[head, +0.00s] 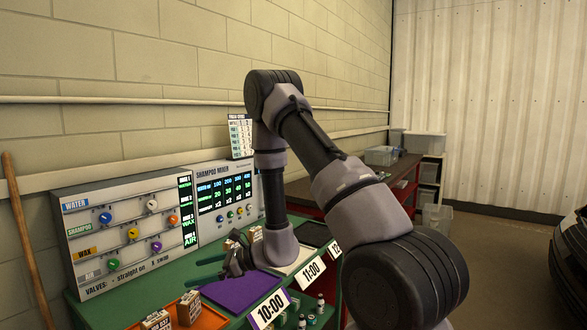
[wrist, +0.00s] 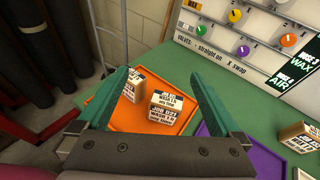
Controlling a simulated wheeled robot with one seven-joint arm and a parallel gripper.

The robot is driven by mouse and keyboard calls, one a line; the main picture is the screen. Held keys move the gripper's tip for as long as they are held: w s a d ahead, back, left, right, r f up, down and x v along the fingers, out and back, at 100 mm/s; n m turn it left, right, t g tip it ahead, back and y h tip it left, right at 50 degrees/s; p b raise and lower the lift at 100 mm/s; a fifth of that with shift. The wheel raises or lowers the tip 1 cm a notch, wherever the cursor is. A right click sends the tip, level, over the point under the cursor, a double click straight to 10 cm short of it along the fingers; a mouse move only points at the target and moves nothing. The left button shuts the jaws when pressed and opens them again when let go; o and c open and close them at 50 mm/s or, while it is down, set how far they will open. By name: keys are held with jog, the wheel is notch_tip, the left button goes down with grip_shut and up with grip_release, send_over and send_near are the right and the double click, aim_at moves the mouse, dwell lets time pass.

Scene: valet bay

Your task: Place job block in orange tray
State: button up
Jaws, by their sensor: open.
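In the head view the orange tray (head: 208,318) is at the bottom left with both blocks. My gripper (head: 200,271) is open and empty above the table near the purple tray (head: 240,293). In the wrist view its teal fingers (wrist: 162,78) frame the orange tray from above, with the two blocks beyond and below. A third block (wrist: 296,137) stands at the right by the purple tray (wrist: 240,150).
A panel with knobs and screens (head: 130,232) stands along the back of the green table (wrist: 215,70). Time cards "10:00" (head: 270,308) and "11:00" (head: 311,271) line the front edge. A dark tray (head: 316,235) lies farther right. Small bottles (head: 312,318) stand below the edge.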

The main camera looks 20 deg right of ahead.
jog(key=s+d+r+n+g, duration=0.1)
jog(key=s+r+n+g, duration=0.3)
jog(key=r, duration=0.6)
jog(key=s+d+r+n+g, duration=0.1)
jog(key=s+r+n, duration=0.45)
jog(key=r, duration=0.35)
jog(key=s+d+r+n+t+h, duration=0.3)
jog(key=s+d+r+n+h, duration=0.1)
jog(key=d+r, duration=0.3)
jog(key=s+d+r+n+t+h, duration=0.3)
jog(key=s+d+r+h, duration=0.4)
jog(key=d, duration=0.5)
jog(key=shift+r+n+t, duration=0.3)
jog(key=shift+n+t, duration=0.1)
jog(key=shift+n, duration=0.05)
